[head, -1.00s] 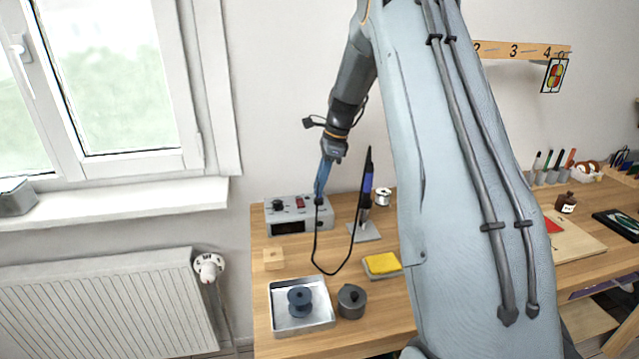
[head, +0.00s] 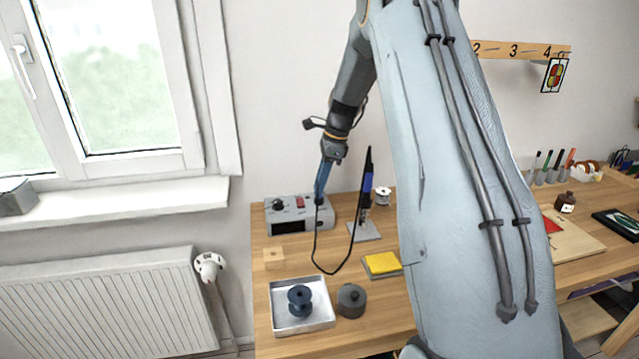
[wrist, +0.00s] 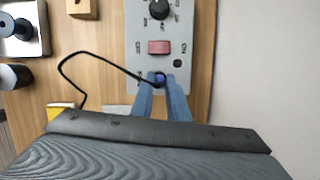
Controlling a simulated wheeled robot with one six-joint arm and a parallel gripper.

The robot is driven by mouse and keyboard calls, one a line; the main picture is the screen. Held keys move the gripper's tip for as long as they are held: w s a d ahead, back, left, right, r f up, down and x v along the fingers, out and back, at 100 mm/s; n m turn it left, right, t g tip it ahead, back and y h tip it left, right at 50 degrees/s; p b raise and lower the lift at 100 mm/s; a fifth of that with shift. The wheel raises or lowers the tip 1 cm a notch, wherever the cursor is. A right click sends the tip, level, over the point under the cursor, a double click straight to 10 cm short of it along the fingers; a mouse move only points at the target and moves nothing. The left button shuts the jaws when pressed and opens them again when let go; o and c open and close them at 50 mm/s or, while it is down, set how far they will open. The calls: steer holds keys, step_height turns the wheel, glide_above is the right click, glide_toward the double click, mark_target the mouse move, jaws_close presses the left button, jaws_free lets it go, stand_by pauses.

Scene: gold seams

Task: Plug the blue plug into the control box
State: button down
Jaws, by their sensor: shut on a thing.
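The control box (head: 285,226) is a grey unit with a dark knob, a red switch and a dark front window, at the back left of the bench. In the wrist view the box (wrist: 146,62) shows its panel from above. My gripper (head: 320,198) points down at the right end of the box. Its blue fingers are shut on the blue plug (wrist: 159,79), which sits at the panel's near end. A black cable runs from the plug in a loop over the bench. Whether the plug is in a socket is hidden by the fingers.
A soldering iron in its stand (head: 366,232) is just right of the box. A wooden block (head: 274,259), a metal tray (head: 325,315) with a dark blue spool, a grey lidded pot (head: 351,301) and a yellow sponge (head: 382,264) lie in front. A window sill is to the left.

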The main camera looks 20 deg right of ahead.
steer(key=shift+f, duration=0.25)
stand_by(0.7)
steer(key=c, duration=1.2)
jaws_free()
steer(key=shift+o, duration=0.2)
steer(key=shift+r+p, duration=0.15)
steer(key=shift+p, duration=0.15)
steer(key=shift+r+p, duration=2.05)
steer(key=shift+r, duration=1.35)
steer(key=shift+s+a, duration=0.1)
